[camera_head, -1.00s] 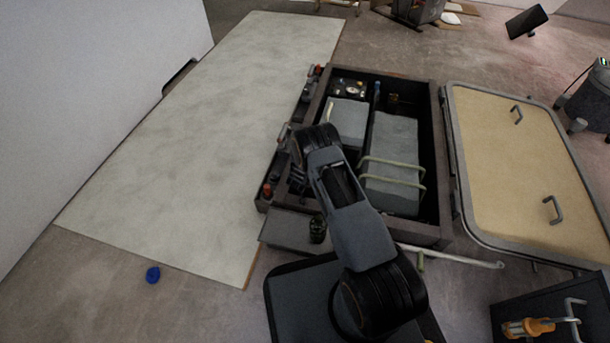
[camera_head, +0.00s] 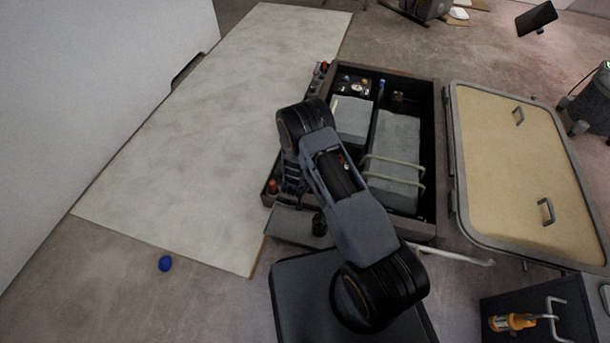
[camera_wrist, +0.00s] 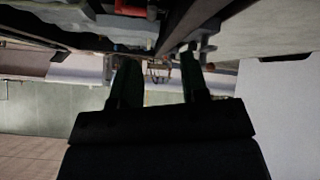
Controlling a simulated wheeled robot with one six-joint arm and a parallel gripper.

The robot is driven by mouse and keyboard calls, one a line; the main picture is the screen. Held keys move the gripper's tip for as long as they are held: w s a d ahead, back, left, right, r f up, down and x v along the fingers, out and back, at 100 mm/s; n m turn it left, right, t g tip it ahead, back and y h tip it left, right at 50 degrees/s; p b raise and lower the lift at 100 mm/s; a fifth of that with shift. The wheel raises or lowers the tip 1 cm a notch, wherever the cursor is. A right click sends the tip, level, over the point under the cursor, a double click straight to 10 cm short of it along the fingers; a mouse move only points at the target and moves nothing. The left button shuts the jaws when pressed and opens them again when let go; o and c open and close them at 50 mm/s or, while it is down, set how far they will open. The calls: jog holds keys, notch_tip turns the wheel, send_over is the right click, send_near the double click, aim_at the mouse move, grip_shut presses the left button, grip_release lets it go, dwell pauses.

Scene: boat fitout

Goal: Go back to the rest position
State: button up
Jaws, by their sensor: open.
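My gripper (camera_head: 288,188) hangs below the dark arm at the left edge of the open dark box (camera_head: 436,160), beside the box's outer ledge. Much of it is hidden by my arm in the head view. In the wrist view my gripper (camera_wrist: 158,78) shows two dark fingers spread apart with nothing between them. Parts of the box edge, with a red item (camera_wrist: 130,8), show above the fingers there.
The box holds grey blocks (camera_head: 395,135) and pale bent rods. A tan lid panel (camera_head: 520,180) lies to its right. A pale board (camera_head: 200,130) lies left, with a blue object (camera_head: 165,263) on the floor nearby. An orange-handled tool (camera_head: 512,322) is at the lower right.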

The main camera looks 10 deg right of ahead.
dwell(0.5)
jog(key=s+a+r+n+y+p, duration=0.1)
jog(key=a+r+y+p, duration=0.15)
jog(key=r+p, duration=1.25)
jog(key=a+r+y+p, duration=0.1)
jog(key=r+y+p, duration=0.2)
jog(key=r, duration=2.5)
jog(key=s+d+r+g+p, duration=0.1)
jog(key=s+r+p, duration=0.4)
jog(key=r, duration=0.5)
jog(key=s+d+r+g+h+p, duration=0.1)
jog(key=s+d+r+p, duration=0.2)
jog(key=s+r+p, duration=0.3)
jog(key=s+d+r+n+g+p, duration=0.1)
jog(key=s+r+g+p, duration=0.1)
jog(key=s+r+p, duration=0.4)
jog(key=s+v, duration=0.1)
jog(key=v, duration=0.9)
jog(key=shift+s+d, duration=0.25)
jog(key=shift+s, duration=0.25)
